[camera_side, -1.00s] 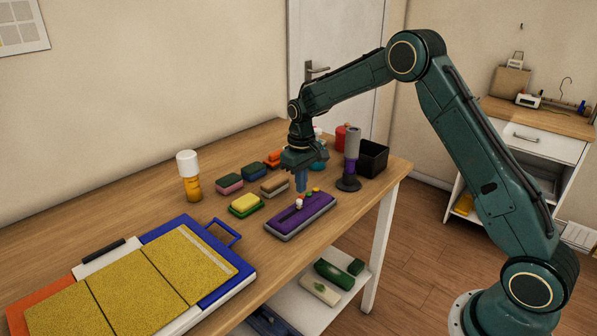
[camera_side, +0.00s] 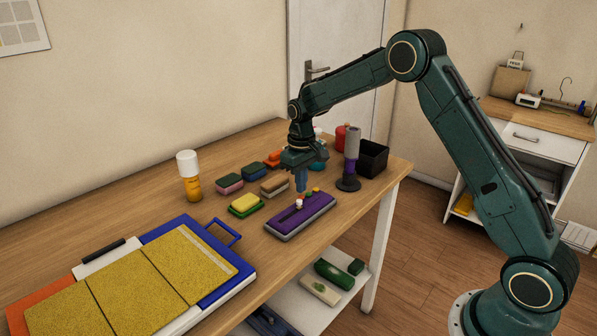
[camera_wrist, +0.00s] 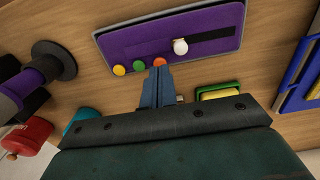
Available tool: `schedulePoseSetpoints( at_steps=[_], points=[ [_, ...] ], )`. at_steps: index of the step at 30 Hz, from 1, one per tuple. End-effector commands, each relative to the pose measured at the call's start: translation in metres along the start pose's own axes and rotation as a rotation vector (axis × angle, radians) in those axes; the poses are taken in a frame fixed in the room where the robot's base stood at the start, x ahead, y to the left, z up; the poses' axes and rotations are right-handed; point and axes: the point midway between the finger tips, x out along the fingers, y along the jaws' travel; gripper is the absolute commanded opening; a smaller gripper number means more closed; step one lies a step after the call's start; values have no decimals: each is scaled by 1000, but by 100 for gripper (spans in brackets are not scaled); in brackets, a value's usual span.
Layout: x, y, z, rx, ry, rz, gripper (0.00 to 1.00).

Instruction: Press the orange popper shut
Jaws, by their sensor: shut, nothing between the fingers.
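A purple board (camera_side: 287,222) with a grey rim lies flat on the table; it also shows in the wrist view (camera_wrist: 125,45). The orange popper (camera_wrist: 159,62) is a small round cap near the board's edge, at the end of a row with a green popper (camera_wrist: 139,66) and a yellow popper (camera_wrist: 119,70). A white knob (camera_wrist: 180,47) sits at a dark slot beside it. My gripper (camera_wrist: 160,71) is shut and empty, its blue fingertips right at the orange popper. In the side view my gripper (camera_side: 301,191) points down over the board. I cannot tell whether the tips touch the popper.
A purple and grey post on a round base (camera_side: 348,184) and a black bin (camera_side: 372,158) stand to the right. Several sponge-like blocks, including a yellow and green one (camera_side: 246,205), lie left of the board.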

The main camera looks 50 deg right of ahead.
Motion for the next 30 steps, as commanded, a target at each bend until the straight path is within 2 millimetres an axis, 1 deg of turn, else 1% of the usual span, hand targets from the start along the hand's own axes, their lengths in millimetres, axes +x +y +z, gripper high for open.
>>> schedulePoseSetpoints(
  at_steps=[13, 30],
  points=[
    [0, 0, 0, 0, 0, 0, 0],
    [6, 0, 0, 0, -1, 0, 0]
  ],
)
